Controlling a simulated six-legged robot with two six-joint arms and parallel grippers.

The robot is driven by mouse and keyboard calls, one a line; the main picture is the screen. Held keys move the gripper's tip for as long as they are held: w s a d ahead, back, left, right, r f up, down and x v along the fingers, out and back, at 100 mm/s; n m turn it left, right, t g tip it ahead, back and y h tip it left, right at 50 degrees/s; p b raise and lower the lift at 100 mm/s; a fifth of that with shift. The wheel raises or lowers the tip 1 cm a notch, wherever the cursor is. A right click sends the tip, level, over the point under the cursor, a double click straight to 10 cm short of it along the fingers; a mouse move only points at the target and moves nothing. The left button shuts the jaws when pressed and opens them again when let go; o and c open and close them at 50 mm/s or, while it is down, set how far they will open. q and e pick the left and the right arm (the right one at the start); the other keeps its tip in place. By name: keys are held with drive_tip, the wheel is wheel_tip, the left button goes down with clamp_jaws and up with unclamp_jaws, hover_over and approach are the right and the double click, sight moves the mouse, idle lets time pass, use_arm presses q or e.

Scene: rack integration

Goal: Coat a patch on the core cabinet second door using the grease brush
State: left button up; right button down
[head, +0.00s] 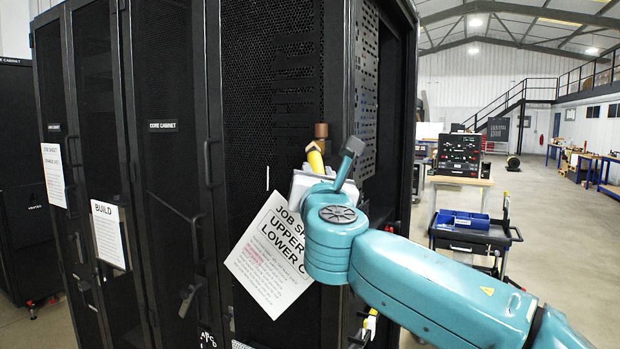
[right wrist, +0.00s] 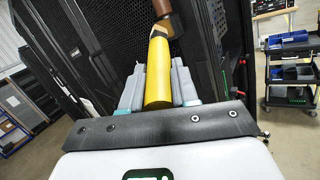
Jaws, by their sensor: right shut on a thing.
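The core cabinet (head: 165,70) is a tall black mesh cabinet with a "CORE CABINET" label. A mesh door panel (head: 262,100) stands right of the labelled panel; I cannot tell which is the second door. My right gripper (head: 308,178) is in front of this right-hand panel, near its right edge. It is shut on the grease brush (head: 316,161), which has a yellow handle and a brown end pointing up. In the right wrist view, the brush (right wrist: 158,70) rises between the grey fingers (right wrist: 158,92). Whether the brush touches the door is unclear. My left gripper is not in view.
A tilted job sheet (head: 268,262) hangs on the panel below my right gripper. A door handle (head: 210,163) and latch (head: 188,300) stick out to the left. A cart with blue bins (head: 462,220) stands to the right, with open floor beyond.

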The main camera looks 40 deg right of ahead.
drive_tip(key=shift+w+a, duration=0.25)
drive_tip(key=shift+w, duration=0.35)
idle(0.5)
drive_tip(key=s+a, duration=0.2)
drive_tip(key=a, duration=0.3)
drive_tip(key=shift+s+a, duration=0.2)
drive_tip(key=shift+a, duration=0.05)
idle(0.4)
drive_tip(key=a, duration=0.1)
drive_tip(key=s+a, duration=0.1)
drive_tip(key=shift+a+b, duration=0.3)
drive_tip(key=shift+a, duration=0.05)
